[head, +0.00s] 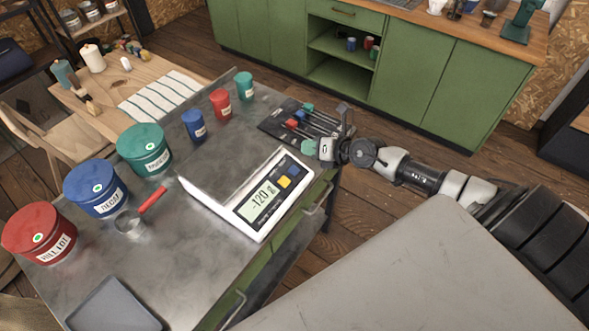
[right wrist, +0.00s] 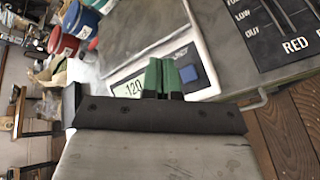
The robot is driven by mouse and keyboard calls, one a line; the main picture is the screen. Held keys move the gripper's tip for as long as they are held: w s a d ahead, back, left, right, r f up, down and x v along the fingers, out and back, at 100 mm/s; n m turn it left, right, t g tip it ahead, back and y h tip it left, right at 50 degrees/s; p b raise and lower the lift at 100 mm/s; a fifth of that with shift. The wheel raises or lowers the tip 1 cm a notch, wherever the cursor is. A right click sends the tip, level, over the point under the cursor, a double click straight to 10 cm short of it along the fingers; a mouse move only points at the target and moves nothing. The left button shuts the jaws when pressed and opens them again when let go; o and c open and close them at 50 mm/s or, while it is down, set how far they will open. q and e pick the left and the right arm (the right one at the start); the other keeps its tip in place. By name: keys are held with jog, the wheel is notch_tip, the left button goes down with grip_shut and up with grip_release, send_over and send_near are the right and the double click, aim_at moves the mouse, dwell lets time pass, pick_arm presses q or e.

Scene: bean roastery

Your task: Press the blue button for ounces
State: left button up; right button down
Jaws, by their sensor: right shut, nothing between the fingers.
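A white scale (head: 248,185) stands on the metal table; its display shows 120 with what looks like a minus sign. Its front panel has a blue button (head: 294,168) nearest the far right corner and a yellow button (head: 284,182) beside it. My right gripper (head: 309,147) has green fingertips, shut and empty, near that corner. In the right wrist view the fingers (right wrist: 162,72) appear over the panel, just left of the blue button (right wrist: 189,74), apart from it in the picture. They hide the yellow button there. My left gripper is not in view.
On the metal table (head: 185,235) stand red (head: 38,230), blue (head: 95,188) and green (head: 144,150) tubs, small cups, a red-handled scoop (head: 140,212) and a grey tray (head: 113,305). A dark mat with levers (head: 300,122) lies beyond the scale.

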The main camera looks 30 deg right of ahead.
jog(key=shift+a, duration=0.1)
jog(key=b, duration=0.7)
send_over(294, 171)
jog(key=s+d, duration=0.2)
notch_tip(294, 171, down, 6)
jog(key=shift+w+a+f, duration=0.1)
jog(key=shift+f, duration=0.1)
jog(key=shift+w+a+f+b, duration=0.1)
jog(key=shift+w+f+b, duration=0.1)
jog(key=shift+f+b, duration=0.25)
jog(key=shift+w+a+f+b, duration=0.1)
jog(key=shift+w+f+b, duration=0.15)
jog(key=shift+f, duration=0.25)
dwell(0.6)
jog(key=shift+f, duration=0.4)
jog(key=shift+w+a+f+b, duration=0.1)
jog(key=shift+w+f+b, duration=0.05)
jog(key=shift+f+b, duration=0.3)
dwell(0.5)
jog(key=shift+r, duration=0.1)
jog(key=shift+s+r+p, duration=0.25)
jog(key=shift+r+p, duration=0.55)
jog(key=shift+p, duration=0.2)
